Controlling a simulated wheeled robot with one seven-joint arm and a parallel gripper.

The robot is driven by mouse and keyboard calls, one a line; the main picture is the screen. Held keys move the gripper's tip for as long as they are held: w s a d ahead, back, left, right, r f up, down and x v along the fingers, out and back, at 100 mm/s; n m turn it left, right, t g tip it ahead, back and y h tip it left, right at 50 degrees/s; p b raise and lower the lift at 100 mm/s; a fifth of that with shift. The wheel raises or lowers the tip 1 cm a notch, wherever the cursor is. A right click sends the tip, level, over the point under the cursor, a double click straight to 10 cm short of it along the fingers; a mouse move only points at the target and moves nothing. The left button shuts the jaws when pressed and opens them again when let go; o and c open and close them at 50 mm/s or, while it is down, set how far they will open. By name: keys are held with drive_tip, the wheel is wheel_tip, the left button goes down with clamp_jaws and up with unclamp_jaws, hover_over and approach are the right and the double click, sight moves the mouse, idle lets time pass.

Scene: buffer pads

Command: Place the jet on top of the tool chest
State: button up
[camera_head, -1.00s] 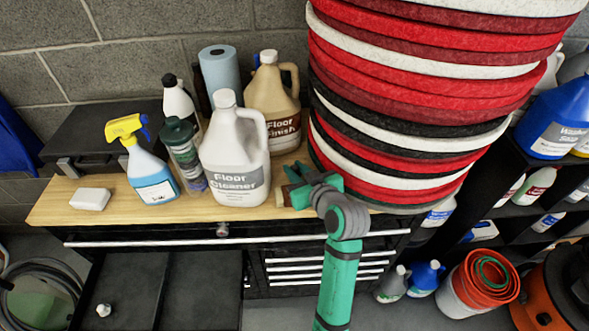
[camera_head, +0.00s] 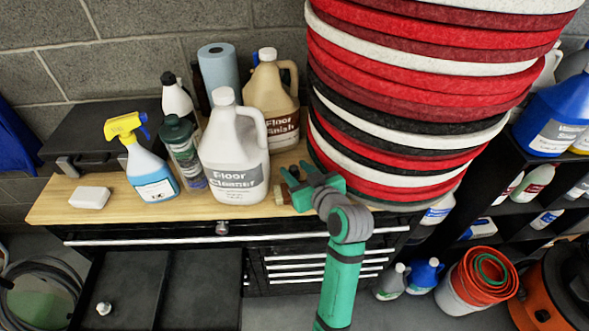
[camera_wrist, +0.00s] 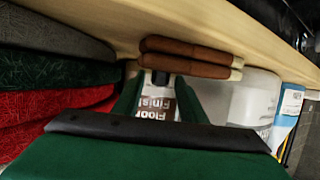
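A brown piece with pale ends, possibly the jet, lies by the pads on the wooden top of the tool chest (camera_head: 130,212). In the head view the brown piece (camera_head: 282,194) shows only in part beside my gripper (camera_head: 303,195). In the wrist view the brown piece (camera_wrist: 190,57) appears as two long brown bars against the wooden surface, just past my green fingers (camera_wrist: 160,98). The fingers are apart, with the Floor Finish label visible between them. The picture does not show clearly whether they touch the piece.
A Floor Cleaner jug (camera_head: 233,160) stands left of my gripper, with the Floor Finish jug (camera_head: 272,100) behind. A tall stack of round pads (camera_head: 400,110) rises at the right. A spray bottle (camera_head: 150,170) and white block (camera_head: 90,197) occupy the left side.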

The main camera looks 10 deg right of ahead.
drive_tip(key=v, duration=1)
drive_tip(key=shift+s+r, duration=0.1)
drive_tip(key=shift+s, duration=0.25)
drive_tip(key=shift+w, duration=0.1)
